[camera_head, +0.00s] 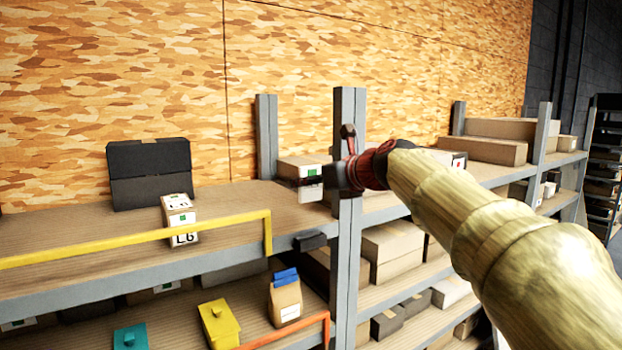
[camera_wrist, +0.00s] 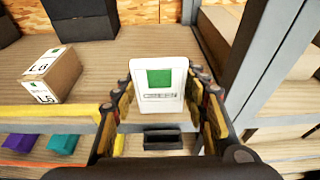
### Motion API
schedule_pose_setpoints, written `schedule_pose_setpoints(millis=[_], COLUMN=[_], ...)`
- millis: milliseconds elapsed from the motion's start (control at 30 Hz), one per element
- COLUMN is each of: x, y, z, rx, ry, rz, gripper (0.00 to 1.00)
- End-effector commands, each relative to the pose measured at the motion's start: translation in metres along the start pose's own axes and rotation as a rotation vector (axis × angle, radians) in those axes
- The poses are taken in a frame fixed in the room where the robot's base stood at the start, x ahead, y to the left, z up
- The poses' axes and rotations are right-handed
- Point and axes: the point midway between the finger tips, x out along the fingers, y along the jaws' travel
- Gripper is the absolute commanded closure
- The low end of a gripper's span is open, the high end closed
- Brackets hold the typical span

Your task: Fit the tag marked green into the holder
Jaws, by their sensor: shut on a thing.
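A white tag (camera_wrist: 159,101) with a green square and the word GREEN stands between my gripper's fingers in the wrist view. My gripper (camera_wrist: 160,84) is shut on it by its two side edges, with the printed face toward the wrist camera. The holder (camera_wrist: 163,139), a small dark slotted block on the shelf's front edge, shows just below the tag in the wrist view, apart from it in the picture. In the head view the holder (camera_head: 310,241) is on the grey shelf edge, below my gripper (camera_head: 302,183) and left of the upright post.
A yellow rail (camera_head: 140,246) runs along the shelf front, left of the holder. A box marked L6 (camera_head: 179,218) and a black bin (camera_head: 149,174) stand on the shelf. A grey post (camera_head: 346,265) rises close on the right. Shelf between box and post looks bare.

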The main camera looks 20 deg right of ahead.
Motion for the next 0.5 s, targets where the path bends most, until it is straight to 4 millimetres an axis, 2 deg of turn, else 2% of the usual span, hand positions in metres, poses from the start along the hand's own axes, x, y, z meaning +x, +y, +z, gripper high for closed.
schedule_pose_setpoints(millis=[33,167,500], x=[0.0022,0.0043,0.0045], y=[0.0001,0.0002,0.0002], z=[-0.007,-0.0137,-0.015], rx=[0.001,0.001,0.0], ry=[0.001,0.001,0.0], rz=[0.0,0.001,0.0], gripper=[0.76,0.76,0.76])
